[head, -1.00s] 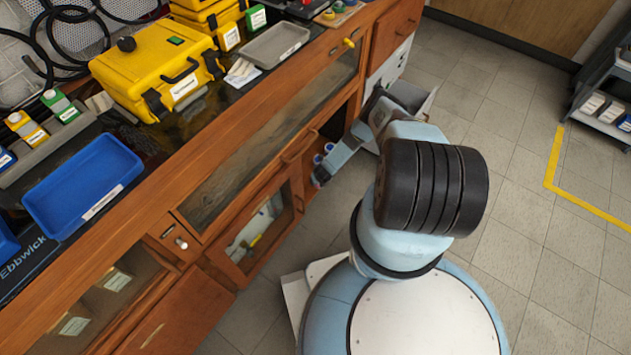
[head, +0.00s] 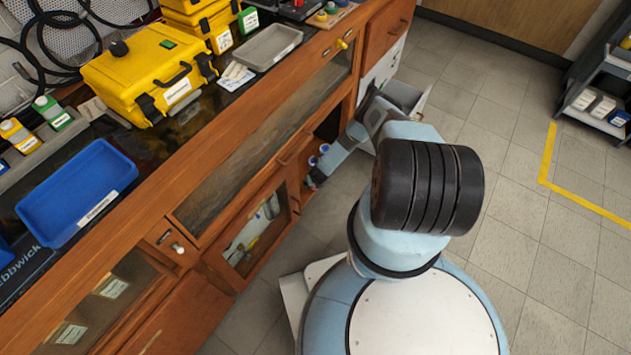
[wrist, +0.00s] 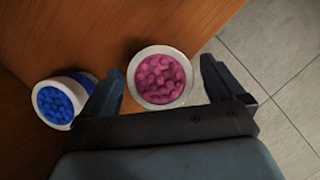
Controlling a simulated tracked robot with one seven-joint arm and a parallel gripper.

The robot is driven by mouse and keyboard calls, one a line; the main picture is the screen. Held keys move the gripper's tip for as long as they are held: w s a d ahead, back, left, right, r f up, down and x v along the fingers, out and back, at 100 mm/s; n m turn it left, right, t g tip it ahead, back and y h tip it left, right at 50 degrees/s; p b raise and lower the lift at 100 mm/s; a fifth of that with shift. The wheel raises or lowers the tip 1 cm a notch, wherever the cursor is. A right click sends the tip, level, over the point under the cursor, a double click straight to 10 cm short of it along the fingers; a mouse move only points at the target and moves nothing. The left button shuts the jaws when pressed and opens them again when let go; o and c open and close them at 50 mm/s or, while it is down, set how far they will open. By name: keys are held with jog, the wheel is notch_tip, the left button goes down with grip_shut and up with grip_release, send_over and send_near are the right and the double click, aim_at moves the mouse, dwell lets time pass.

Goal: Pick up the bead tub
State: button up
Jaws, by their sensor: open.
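A white tub of pink beads (wrist: 160,76) stands on a wooden surface in the wrist view, seen from above. A second white tub, with blue beads (wrist: 60,102), is just left of it. My gripper (wrist: 163,72) is open, with one finger on each side of the pink tub. The left finger is between the two tubs, and the right finger is close to the pink tub's right side. I cannot tell whether either finger touches.
The wooden bench (head: 240,130) runs diagonally, with a glass-fronted door (head: 255,232) left of my gripper. An open drawer (head: 408,97) is beyond my arm. The yellow case (head: 150,70) and blue tray (head: 75,195) lie on top.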

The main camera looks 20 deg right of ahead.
jog(key=v, duration=1.3)
jog(key=shift+s+r, duration=0.15)
jog(key=shift+a, duration=0.1)
jog(key=shift+c, duration=0.4)
